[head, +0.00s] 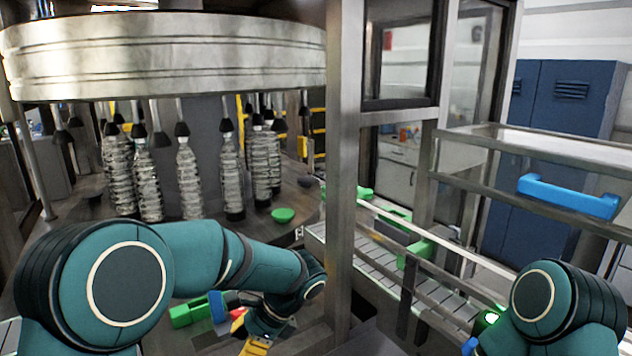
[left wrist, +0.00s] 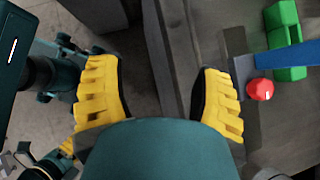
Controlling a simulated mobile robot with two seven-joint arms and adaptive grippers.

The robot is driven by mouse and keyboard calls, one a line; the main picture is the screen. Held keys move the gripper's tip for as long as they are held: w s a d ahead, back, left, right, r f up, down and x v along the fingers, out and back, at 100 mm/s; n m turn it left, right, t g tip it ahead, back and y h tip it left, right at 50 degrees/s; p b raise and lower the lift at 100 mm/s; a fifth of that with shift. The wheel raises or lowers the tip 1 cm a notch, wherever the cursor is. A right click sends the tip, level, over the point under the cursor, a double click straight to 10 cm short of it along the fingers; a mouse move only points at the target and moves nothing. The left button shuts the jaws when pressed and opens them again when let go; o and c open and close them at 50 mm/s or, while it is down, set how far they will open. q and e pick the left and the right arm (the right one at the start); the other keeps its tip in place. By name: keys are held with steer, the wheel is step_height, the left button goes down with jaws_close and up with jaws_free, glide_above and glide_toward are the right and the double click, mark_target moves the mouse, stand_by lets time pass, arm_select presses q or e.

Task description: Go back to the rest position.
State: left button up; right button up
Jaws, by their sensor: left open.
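My left arm comes in from the left in the head view and reaches low in front of the machine. My left gripper (head: 257,346) is at the bottom edge there, with only part of its yellow fingers showing. In the left wrist view the left gripper (left wrist: 160,95) is open, its two yellow fingers wide apart with nothing between them. My right arm shows at the lower right of the head view; its gripper is out of view.
A conveyor (head: 375,265) runs on the right. A steel post (head: 342,170) stands mid-view.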

arm_select(q)
steer(key=s+d+f+n+t+h+b, duration=0.1)
steer(key=s+f+n+h, duration=0.2)
steer(key=f, duration=0.7)
steer(key=s+d+f+n+t+h+b, duration=0.1)
steer(key=s+f+n+h, duration=0.3)
steer(key=f+n, duration=0.4)
steer(key=s+d+f+n+t+h+b, duration=0.1)
steer(key=s+f+n+h, duration=0.3)
steer(key=f, duration=1)
steer(key=shift+s+d+n+t+b, duration=0.2)
steer(key=shift+s+n+t+b, duration=0.3)
steer(key=shift+s+n+b, duration=0.5)
arm_select(e)
steer(key=f, duration=0.5)
steer(key=shift+w+a+f, duration=0.25)
steer(key=shift+a+f, duration=0.1)
steer(key=shift+f, duration=0.05)
